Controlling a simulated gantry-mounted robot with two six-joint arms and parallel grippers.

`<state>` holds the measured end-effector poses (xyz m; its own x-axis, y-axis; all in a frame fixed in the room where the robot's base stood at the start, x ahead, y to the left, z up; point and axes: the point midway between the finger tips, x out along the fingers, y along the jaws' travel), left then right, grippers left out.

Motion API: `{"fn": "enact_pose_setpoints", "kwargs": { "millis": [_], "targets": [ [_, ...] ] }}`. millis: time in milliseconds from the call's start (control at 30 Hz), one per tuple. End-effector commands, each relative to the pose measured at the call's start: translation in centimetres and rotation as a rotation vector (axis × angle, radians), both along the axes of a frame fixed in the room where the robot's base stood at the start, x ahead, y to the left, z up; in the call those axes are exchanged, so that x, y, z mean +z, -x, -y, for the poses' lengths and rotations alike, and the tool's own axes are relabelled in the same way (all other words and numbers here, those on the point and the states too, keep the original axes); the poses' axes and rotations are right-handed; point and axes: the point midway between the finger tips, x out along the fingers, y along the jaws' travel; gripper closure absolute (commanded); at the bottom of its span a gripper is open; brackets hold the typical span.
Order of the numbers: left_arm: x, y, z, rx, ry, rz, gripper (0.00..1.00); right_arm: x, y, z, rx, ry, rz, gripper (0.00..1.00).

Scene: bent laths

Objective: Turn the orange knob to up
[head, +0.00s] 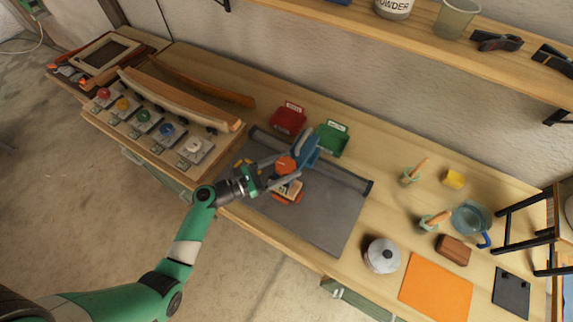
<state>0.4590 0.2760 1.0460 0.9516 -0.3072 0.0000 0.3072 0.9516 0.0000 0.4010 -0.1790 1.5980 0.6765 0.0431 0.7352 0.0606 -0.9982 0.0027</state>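The orange knob (286,164) is on or against a blue fixture (307,148) on the grey mat, near the middle of the bench. Which way the knob points is too small to tell. My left gripper (288,169) reaches in from the lower left. Its two fingers are spread apart, one on the far side of the knob and one on the near side. I cannot tell whether they touch it. A small orange-and-white piece with a number (290,189) sits just below the fingers. My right gripper is not in view.
Curved wooden laths (180,98) lie at the left behind a row of coloured knobs (143,116). A red bin (288,119) and a green bin (333,138) stand behind the fixture. The front of the grey mat (325,222) is clear.

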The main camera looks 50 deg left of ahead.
Motion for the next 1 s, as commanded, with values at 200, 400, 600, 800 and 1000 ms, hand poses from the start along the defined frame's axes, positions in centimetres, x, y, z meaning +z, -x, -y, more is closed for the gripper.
{"fn": "enact_pose_setpoints", "kwargs": {
  "millis": [200, 400, 600, 800, 1000],
  "targets": [
    [0.0, 0.0, 0.0, 0.000, 0.000, 0.000, 0.77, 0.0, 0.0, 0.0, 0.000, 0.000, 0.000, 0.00],
    [0.0, 0.0, 0.0, 0.006, 0.000, 0.000, 0.84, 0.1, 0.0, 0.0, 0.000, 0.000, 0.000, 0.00],
    [0.1, 0.0, 0.1, 0.052, 0.001, -0.001, 0.84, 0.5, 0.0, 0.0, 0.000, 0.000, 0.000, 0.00],
    [0.1, 0.1, 0.2, 0.161, 0.002, -0.002, 0.84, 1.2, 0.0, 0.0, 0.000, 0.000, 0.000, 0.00],
    [-0.1, 0.1, 0.4, 0.326, 0.001, -0.003, 0.84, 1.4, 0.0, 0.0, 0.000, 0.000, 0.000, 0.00]
  ]
}}
